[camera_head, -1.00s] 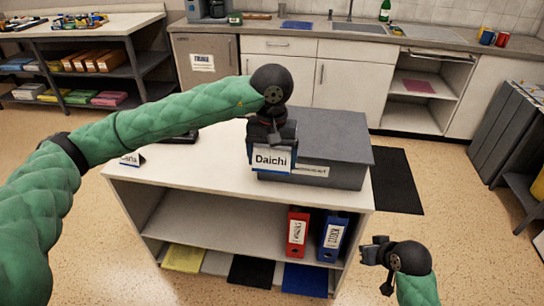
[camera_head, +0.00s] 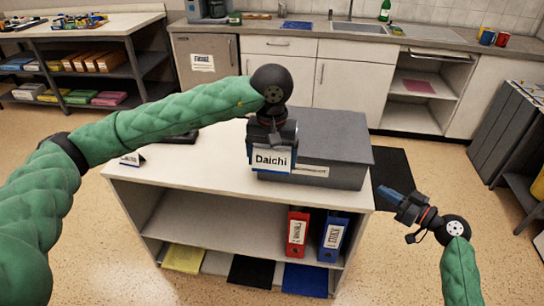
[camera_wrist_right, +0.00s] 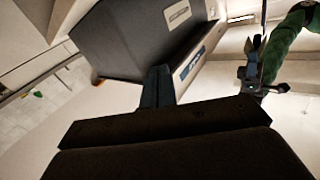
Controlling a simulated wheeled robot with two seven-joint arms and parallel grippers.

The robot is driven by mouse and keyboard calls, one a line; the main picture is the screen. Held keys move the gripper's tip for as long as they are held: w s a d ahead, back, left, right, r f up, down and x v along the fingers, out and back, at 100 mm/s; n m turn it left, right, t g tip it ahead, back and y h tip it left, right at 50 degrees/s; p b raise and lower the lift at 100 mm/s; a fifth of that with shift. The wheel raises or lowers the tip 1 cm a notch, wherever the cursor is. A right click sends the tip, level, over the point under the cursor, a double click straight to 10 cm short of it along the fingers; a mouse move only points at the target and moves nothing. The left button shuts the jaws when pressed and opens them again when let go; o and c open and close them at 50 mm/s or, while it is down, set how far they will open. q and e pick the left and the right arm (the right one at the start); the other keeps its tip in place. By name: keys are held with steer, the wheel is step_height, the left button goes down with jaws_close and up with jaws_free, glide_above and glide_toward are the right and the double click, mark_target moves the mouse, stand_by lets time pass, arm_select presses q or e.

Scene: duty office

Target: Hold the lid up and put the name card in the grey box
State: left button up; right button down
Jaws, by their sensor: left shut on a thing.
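The name card (camera_head: 270,159), white with a blue edge and reading "Daichi", is upright in my left gripper (camera_head: 272,143). My left gripper is shut on it and holds it in front of the grey box (camera_head: 330,179), hiding part of the box's left side. The grey box stands on the white cabinet top with its flat lid (camera_head: 325,130) down; it also shows in the right wrist view (camera_wrist_right: 125,40). My right gripper (camera_head: 385,192) is beside the cabinet's right edge, apart from the box. Its blue fingers (camera_wrist_right: 157,88) look together, with nothing between them.
Another name card (camera_head: 130,160) stands at the left end of the white cabinet top (camera_head: 190,165). A red binder (camera_head: 297,232) and a blue binder (camera_head: 332,237) stand on the shelf below. A dark mat (camera_head: 395,165) lies on the floor to the right.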

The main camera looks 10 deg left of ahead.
mark_target(363, 161)
steer(key=shift+w+r+n, duration=0.2)
steer(key=shift+w+n, duration=0.05)
steer(key=shift+n, duration=0.45)
steer(key=r+x, duration=0.1)
steer(key=x, duration=0.8)
steer(key=shift+w+a+r, duration=0.25)
steer(key=shift+w, duration=0.05)
steer(key=shift+r, duration=1.9)
stand_by(2.0)
steer(key=shift+w+r, duration=0.1)
steer(key=shift+r, duration=0.25)
steer(key=shift+w+r, duration=0.15)
steer(key=shift+r, duration=1.25)
